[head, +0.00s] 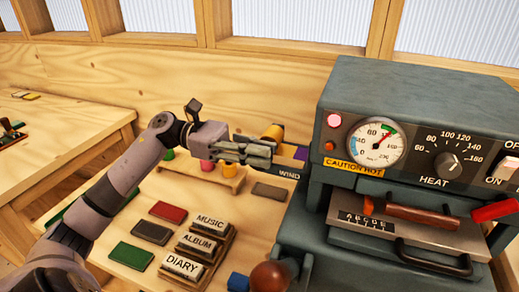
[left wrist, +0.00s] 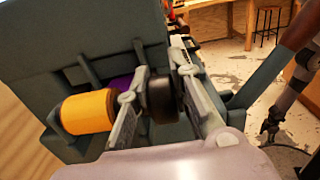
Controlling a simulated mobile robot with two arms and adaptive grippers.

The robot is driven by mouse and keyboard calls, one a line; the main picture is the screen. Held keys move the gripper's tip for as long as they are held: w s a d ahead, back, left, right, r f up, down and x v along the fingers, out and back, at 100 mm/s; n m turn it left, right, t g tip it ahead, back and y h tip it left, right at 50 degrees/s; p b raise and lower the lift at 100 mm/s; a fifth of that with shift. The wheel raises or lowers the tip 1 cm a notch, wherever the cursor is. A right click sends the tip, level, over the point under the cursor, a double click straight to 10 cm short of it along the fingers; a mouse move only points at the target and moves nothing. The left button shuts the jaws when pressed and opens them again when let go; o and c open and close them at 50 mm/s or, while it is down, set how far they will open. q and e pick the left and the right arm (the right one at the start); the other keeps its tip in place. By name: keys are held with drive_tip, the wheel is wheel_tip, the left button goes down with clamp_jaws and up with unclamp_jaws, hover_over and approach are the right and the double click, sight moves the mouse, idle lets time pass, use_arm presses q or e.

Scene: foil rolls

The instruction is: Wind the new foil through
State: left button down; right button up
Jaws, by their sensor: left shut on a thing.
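The grey hot-foil machine (head: 400,85) stands at the right in the head view. Its gold foil roll (head: 272,132) sits on its left side above the WIND label (head: 289,176); the gold roll (left wrist: 87,112) also shows in the left wrist view. A purple foil piece (head: 300,153) is partly hidden behind it. My left gripper (head: 262,152) is at the machine's left side, shut on a dark round knob (left wrist: 160,97) beside the gold roll. In the left wrist view, a dark gripper-like end (left wrist: 270,128), likely my right gripper, hangs at the right; its jaws are unclear.
Stamp blocks DIARY (head: 182,266), ALBUM (head: 200,243) and MUSIC (head: 211,222) sit on a wooden stand. A red pad (head: 168,212) and green pads lie on the bench. A small rack (head: 225,178) holds colored rolls. A wooden ball handle (head: 270,276) is at the front.

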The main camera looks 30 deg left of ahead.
use_arm(q)
drive_tip(key=shift+y, duration=0.3)
drive_tip(key=shift+d+y+b, duration=0.1)
drive_tip(key=shift+y+b, duration=0.3)
drive_tip(key=shift+d+r+y, duration=0.1)
drive_tip(key=shift+d+y, duration=0.05)
drive_tip(key=shift+y, duration=0.55)
drive_tip(key=shift+w+d+g+y+p, duration=0.15)
drive_tip(key=shift+g+y+p, duration=0.25)
drive_tip(key=shift+y+p, duration=0.55)
drive_tip(key=shift+y, duration=0.45)
drive_tip(key=shift+f, duration=0.2)
drive_tip(key=c, duration=1.4)
unclamp_jaws()
drive_tip(key=shift+c, duration=0.2)
